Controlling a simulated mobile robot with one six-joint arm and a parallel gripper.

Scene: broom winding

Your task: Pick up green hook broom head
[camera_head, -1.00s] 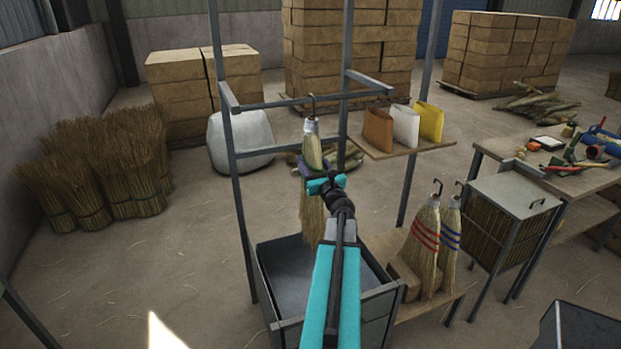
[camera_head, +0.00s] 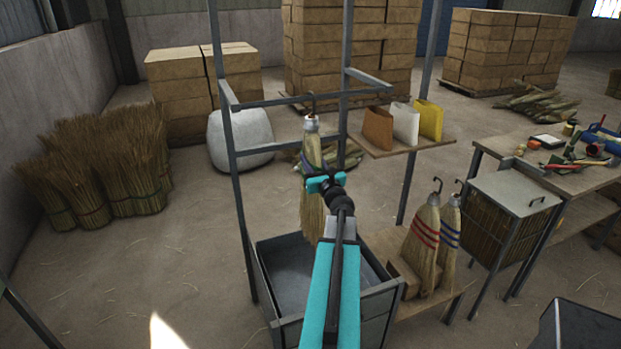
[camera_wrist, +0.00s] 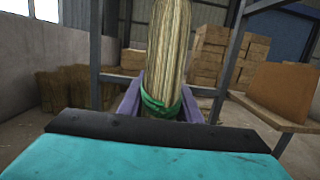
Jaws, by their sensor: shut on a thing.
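The green hook broom head (camera_head: 313,150) is a pale straw head with a silvery cap and a dark hook on top, upright over the grey bin. The wrist view shows its straw (camera_wrist: 168,45) and green binding (camera_wrist: 158,104). My gripper (camera_head: 314,172) is shut on it around the bound part, with a purple finger on each side in the wrist view. The straw hangs below my gripper. The hook overlaps the rack's crossbar (camera_head: 275,102); I cannot tell whether they touch.
The grey bin (camera_head: 380,298) stands under the broom head, within the metal rack posts. Two broom heads, one with red bands (camera_head: 423,240) and one with blue bands (camera_head: 450,240), stand on the low shelf at right. A shelf (camera_head: 425,143) with three coloured pieces is close right.

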